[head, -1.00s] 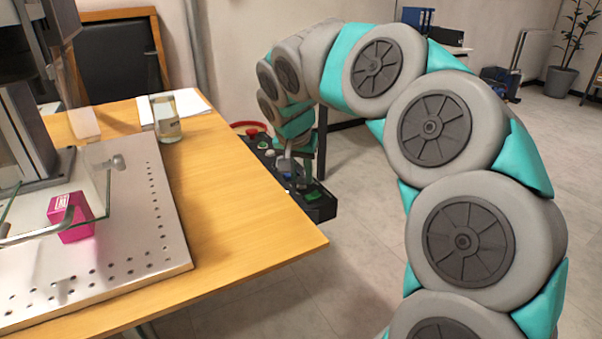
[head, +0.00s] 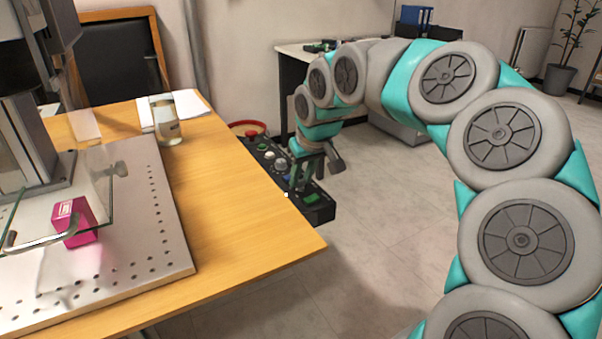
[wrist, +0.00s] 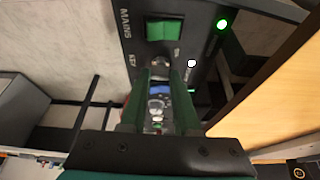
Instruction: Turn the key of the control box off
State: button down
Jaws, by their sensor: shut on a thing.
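The black control box (head: 262,152) is at the right edge of the wooden table in the head view. In the wrist view, its panel (wrist: 203,90) shows a green MAINS rocker switch (wrist: 164,30), a "KEY" label and a lit green lamp (wrist: 222,24). My gripper (head: 297,188) is over the box's near end. In the wrist view, the fingers of my gripper (wrist: 158,76) are shut on the key (wrist: 157,66) at its metal switch, just below the rocker. The fingers partly hide the key, so its exact angle cannot be told.
A red ring (head: 248,128) is at the box's far end. A glass of liquid (head: 166,119) stands on the table (head: 232,215). The metal machine bed (head: 150,225) with a pink box (head: 75,222) is at left. Open floor lies right of the table.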

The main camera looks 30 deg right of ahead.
jog(key=n+y, duration=0.1)
jog(key=n, duration=0.1)
jog(key=n+p, duration=0.1)
jog(key=n, duration=0.1)
jog(key=shift+d+r+n+y, duration=0.1)
jog(key=shift+n+y, duration=0.2)
jog(key=shift+y, duration=0.1)
jog(key=n, duration=0.2)
jog(key=n+g+y+p, duration=0.1)
jog(key=n, duration=0.1)
jog(key=shift+n+y, duration=0.3)
jog(key=shift+n, duration=0.1)
jog(key=shift+g, duration=0.3)
jog(key=c, duration=0.6)
grip_release()
jog(key=shift+c, duration=0.2)
jog(key=shift+d, duration=0.1)
jog(key=v, duration=0.7)
jog(key=shift+r, duration=0.25)
